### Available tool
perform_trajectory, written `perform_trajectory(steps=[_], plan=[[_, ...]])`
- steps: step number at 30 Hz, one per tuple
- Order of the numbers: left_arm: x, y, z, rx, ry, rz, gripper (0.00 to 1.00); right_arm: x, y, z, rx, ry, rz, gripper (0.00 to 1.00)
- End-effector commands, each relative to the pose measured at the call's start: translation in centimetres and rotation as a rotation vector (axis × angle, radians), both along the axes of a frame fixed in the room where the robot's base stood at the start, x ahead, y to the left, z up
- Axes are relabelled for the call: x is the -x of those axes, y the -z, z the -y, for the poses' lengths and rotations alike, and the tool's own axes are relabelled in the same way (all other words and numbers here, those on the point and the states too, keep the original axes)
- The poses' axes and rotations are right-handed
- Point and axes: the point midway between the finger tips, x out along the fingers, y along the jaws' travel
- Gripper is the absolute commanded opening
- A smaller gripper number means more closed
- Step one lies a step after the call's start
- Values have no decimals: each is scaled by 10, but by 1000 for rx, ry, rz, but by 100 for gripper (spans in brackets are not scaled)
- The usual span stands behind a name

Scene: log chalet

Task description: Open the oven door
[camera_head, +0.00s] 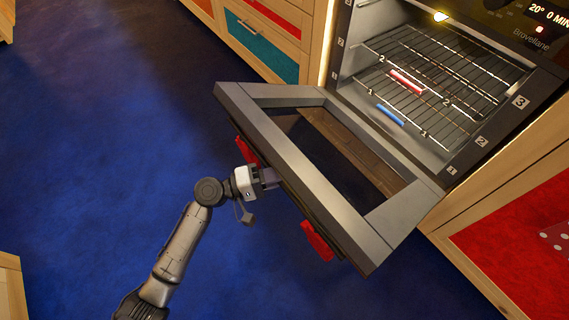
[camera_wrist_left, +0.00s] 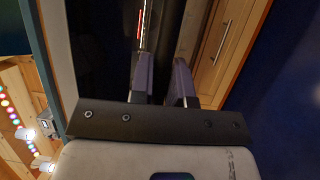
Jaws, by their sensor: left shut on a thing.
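The oven door (camera_head: 310,185) is grey with a dark glass pane. It is tilted far down and outward, so the oven (camera_head: 430,80) stands open behind it. Its dark handle bar (camera_head: 298,208) runs along the outer face between two red end mounts. My left gripper (camera_head: 270,178) reaches the outer face from below left and is shut on the handle. In the left wrist view its two fingers (camera_wrist_left: 164,82) stand on either side of the dark bar. The exact contact is partly hidden. My right gripper is in neither view.
Inside the oven are wire racks (camera_head: 440,75), with a red bar (camera_head: 407,82) and a blue bar (camera_head: 391,114). Wooden cabinets with coloured fronts flank it, a red one (camera_head: 520,240) at right. The blue floor (camera_head: 110,130) at left is clear.

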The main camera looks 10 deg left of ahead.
Motion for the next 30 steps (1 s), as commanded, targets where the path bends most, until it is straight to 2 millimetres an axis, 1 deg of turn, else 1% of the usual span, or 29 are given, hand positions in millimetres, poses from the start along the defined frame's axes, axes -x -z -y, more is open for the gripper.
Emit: perform_trajectory(steps=[1,3,6,12,18,21,25,30], plan=[[4,30,-2,33,3,19,0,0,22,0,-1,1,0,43],[7,50,-5,71,6,63,0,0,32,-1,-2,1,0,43],[11,74,-10,118,8,114,0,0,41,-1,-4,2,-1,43],[16,113,-16,186,6,194,0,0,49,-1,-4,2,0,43],[19,141,-21,231,-1,250,0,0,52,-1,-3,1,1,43],[19,151,-23,245,-3,271,0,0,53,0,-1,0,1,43],[20,160,-24,257,-5,287,0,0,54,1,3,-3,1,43],[20,165,-25,265,-5,300,0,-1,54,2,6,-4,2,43]])
